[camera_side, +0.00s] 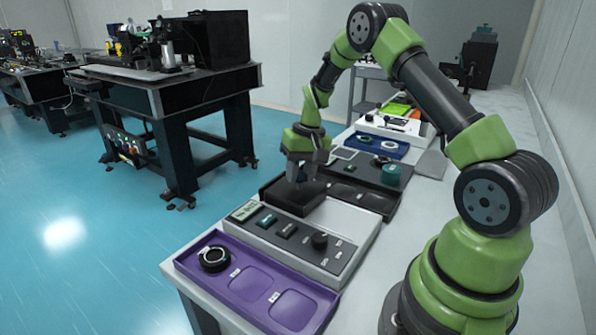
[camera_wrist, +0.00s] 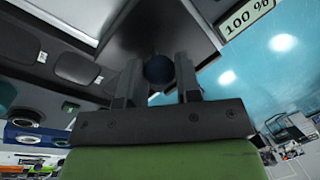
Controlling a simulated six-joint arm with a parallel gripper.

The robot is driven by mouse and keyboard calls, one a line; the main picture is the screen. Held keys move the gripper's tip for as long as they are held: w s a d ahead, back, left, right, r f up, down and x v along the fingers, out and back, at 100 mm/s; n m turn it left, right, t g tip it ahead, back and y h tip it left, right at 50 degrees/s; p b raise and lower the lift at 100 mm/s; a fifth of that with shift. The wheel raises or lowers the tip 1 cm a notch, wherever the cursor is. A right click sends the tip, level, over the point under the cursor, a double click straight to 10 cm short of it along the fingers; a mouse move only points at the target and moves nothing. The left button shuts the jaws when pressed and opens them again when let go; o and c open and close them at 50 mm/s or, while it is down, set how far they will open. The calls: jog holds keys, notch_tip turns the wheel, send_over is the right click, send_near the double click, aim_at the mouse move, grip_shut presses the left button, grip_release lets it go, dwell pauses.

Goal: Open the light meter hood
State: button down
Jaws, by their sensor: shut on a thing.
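The light meter (camera_side: 310,240) is a grey-white box on the bench in the side view, with a small display, buttons and a dark knob on its sloped panel. Its dark hood (camera_side: 292,197) is at the back of the meter and looks low and closed over it. My gripper (camera_side: 301,175) points down at the hood from above. In the wrist view my gripper (camera_wrist: 158,78) is shut on a round dark knob, and the dark hood surface (camera_wrist: 150,28) lies beyond it. The display (camera_wrist: 245,17) reads 100 %. The fingers hide part of the knob.
A purple tray (camera_side: 232,285) with a black ring (camera_side: 214,258) is in front of the meter. A dark tray (camera_side: 378,200) with a teal round part (camera_side: 391,174) stands behind it, then a blue tray (camera_side: 385,149). The space above the meter's panel is clear.

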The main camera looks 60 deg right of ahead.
jog(key=s, duration=1.1)
jog(key=shift+s, duration=0.2)
jog(key=c, duration=0.8)
grip_release()
jog(key=shift+r, duration=0.1)
jog(key=r, duration=0.3)
jog(key=d+r, duration=0.1)
jog(key=r, duration=0.2)
jog(key=s+r, duration=0.1)
jog(key=r, duration=0.2)
jog(key=shift+d+r, duration=0.3)
jog(key=a+r+n+t+h, duration=0.1)
jog(key=a+r+t, duration=0.1)
jog(key=a+r, duration=0.65)
jog(key=s+a+r+t, duration=0.1)
jog(key=s+a, duration=0.1)
jog(key=a, duration=0.1)
jog(key=s+a+r+n+t, duration=0.1)
jog(key=s+a, duration=0.2)
jog(key=a, duration=0.1)
jog(key=s+a+r+t+y, duration=0.1)
jog(key=s+a+t, duration=0.1)
jog(key=s+a, duration=0.1)
jog(key=shift+a+r+n, duration=0.3)
jog(key=shift+r+n, duration=0.1)
